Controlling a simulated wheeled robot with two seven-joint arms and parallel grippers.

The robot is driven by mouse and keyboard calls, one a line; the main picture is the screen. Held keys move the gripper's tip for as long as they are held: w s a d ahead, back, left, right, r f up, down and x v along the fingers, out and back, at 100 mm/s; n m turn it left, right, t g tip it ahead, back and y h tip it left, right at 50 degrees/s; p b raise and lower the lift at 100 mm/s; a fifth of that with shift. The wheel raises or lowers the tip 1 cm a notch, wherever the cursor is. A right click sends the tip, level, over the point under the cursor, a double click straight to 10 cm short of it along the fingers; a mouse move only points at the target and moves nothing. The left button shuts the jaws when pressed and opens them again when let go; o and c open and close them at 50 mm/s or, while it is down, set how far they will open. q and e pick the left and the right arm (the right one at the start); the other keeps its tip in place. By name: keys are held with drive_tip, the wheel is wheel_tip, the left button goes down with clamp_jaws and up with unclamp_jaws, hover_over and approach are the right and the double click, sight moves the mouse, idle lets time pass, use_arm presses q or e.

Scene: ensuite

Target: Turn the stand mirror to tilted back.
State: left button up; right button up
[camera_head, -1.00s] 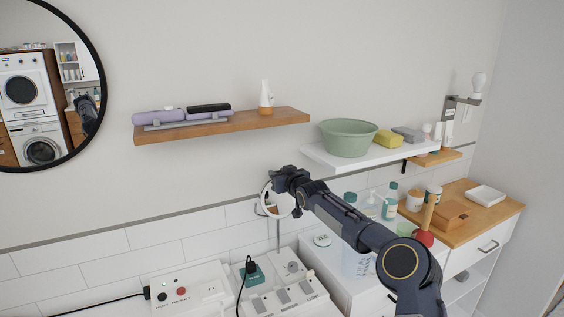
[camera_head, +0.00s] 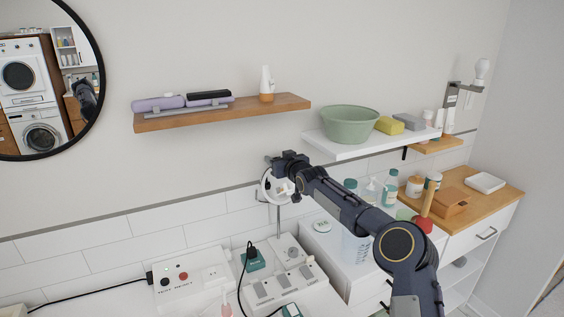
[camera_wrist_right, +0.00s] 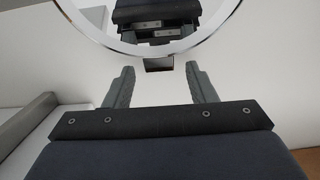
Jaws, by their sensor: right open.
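The stand mirror (camera_head: 265,190) is a small round mirror with a pale rim on a thin stem, behind the counter devices and close to the tiled wall. My right gripper (camera_head: 276,161) is at its upper edge and hides part of it. In the right wrist view the mirror (camera_wrist_right: 185,46) fills the top, with my gripper reflected in its glass and a dark block under its rim. The open fingers of my right gripper (camera_wrist_right: 157,72) point toward the lower rim there, with nothing between them. I cannot tell whether they touch it. My left gripper is not in view.
A wooden shelf (camera_head: 220,113) and a white shelf (camera_head: 345,149) with a green basin (camera_head: 349,124) hang above. A white control box (camera_head: 190,275) and a power strip stand below. Bottles and a red plunger (camera_head: 423,222) are near my right arm.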

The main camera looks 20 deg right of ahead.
drive_tip(key=b+v, duration=0.4)
drive_tip(key=v, duration=0.3)
drive_tip(key=shift+s+b, duration=0.25)
drive_tip(key=shift+b, duration=0.05)
drive_tip(key=shift+d, duration=0.1)
drive_tip(key=shift+c, duration=0.4)
